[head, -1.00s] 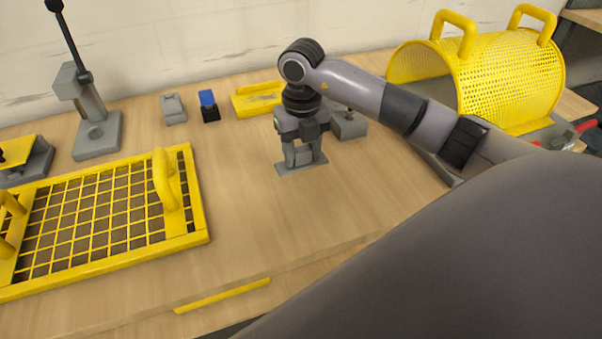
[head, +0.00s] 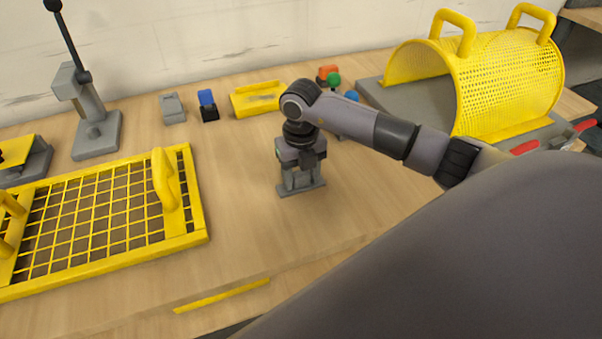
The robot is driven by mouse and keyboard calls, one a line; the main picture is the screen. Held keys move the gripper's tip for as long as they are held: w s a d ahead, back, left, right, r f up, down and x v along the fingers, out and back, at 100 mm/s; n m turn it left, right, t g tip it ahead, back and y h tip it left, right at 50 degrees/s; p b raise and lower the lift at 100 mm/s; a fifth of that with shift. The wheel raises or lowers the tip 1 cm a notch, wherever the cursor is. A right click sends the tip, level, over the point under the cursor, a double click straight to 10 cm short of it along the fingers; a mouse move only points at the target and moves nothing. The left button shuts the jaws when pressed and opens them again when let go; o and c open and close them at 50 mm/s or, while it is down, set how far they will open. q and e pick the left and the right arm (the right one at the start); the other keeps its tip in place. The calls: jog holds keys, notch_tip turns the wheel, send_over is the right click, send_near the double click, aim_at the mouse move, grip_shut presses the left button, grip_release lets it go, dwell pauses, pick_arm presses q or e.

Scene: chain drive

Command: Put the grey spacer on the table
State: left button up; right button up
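The grey spacer (head: 315,188) is a flat grey plate at the lower end of my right gripper (head: 300,180), over the middle of the table (head: 240,220). The gripper points down, and its fingers are shut on the spacer. I cannot tell whether the spacer touches the table top or hangs just above it. My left gripper is not in view.
A yellow mesh panel (head: 197,205) lies at the left. A yellow tray (head: 243,104), a blue-and-black piece (head: 208,106) and a grey block (head: 172,108) sit at the back. A yellow perforated guard (head: 510,85) stands at the right. Table around the spacer is clear.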

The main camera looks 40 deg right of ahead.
aim_at(301, 174)
jog(key=shift+o, duration=0.9)
jog(key=shift+r, duration=0.3)
notch_tip(301, 174, up, 12)
jog(key=shift+s+f, duration=0.1)
jog(key=shift+f, duration=0.1)
